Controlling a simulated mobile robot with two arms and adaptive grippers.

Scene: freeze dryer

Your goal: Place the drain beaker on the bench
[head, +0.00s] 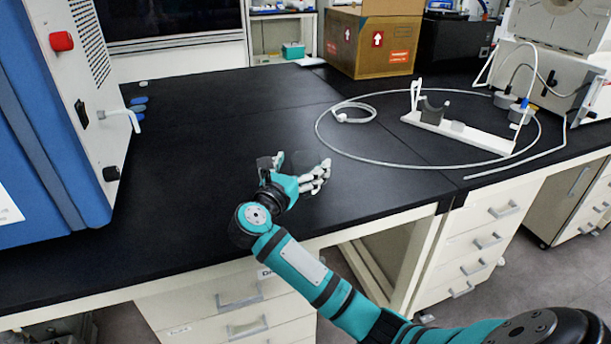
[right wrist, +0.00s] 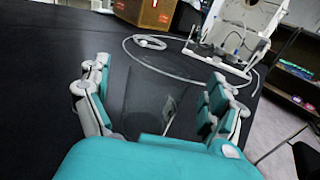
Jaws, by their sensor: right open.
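A faint, see-through shape that looks like the drain beaker (head: 304,158) is at my right gripper on the black bench (head: 215,130). In the right wrist view the clear beaker (right wrist: 160,105) shows dimly between the spread fingers. Its outline is hard to make out against the dark top, and its base seems to be on or very near the bench. My right gripper (head: 295,168) is open, low over the front part of the bench; it also shows in the right wrist view (right wrist: 160,98), with a gap between its fingers. My left gripper is not in view.
The blue and white freeze dryer (head: 55,120) with a white drain spout (head: 122,115) stands at the left. A thin hose (head: 345,155) loops around a white stand (head: 455,130) at the right. A cardboard box (head: 372,42) is at the back. The middle bench is clear.

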